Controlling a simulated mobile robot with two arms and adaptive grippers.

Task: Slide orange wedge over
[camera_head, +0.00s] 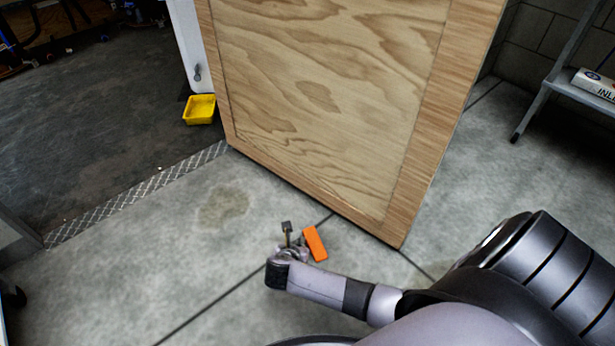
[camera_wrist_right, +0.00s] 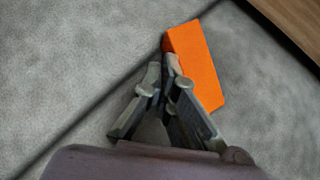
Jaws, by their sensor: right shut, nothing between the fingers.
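The orange wedge (camera_head: 315,244) lies on the grey concrete floor, a short way in front of the lower edge of the wooden door (camera_head: 330,100). My right gripper (camera_head: 287,230) is low over the floor, just left of the wedge. In the right wrist view the wedge (camera_wrist_right: 196,62) lies right of the fingertips (camera_wrist_right: 163,62), and the fingers overlap its left edge. The fingers are shut with nothing between them. I cannot tell for sure whether they touch the wedge. My left gripper is not in view.
A yellow tray (camera_head: 200,110) sits on the floor beyond the door's left edge, by a metal threshold strip (camera_head: 140,192). A step ladder (camera_head: 553,85) holding a white box (camera_head: 597,84) stands at the upper right. The floor left of my gripper is clear.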

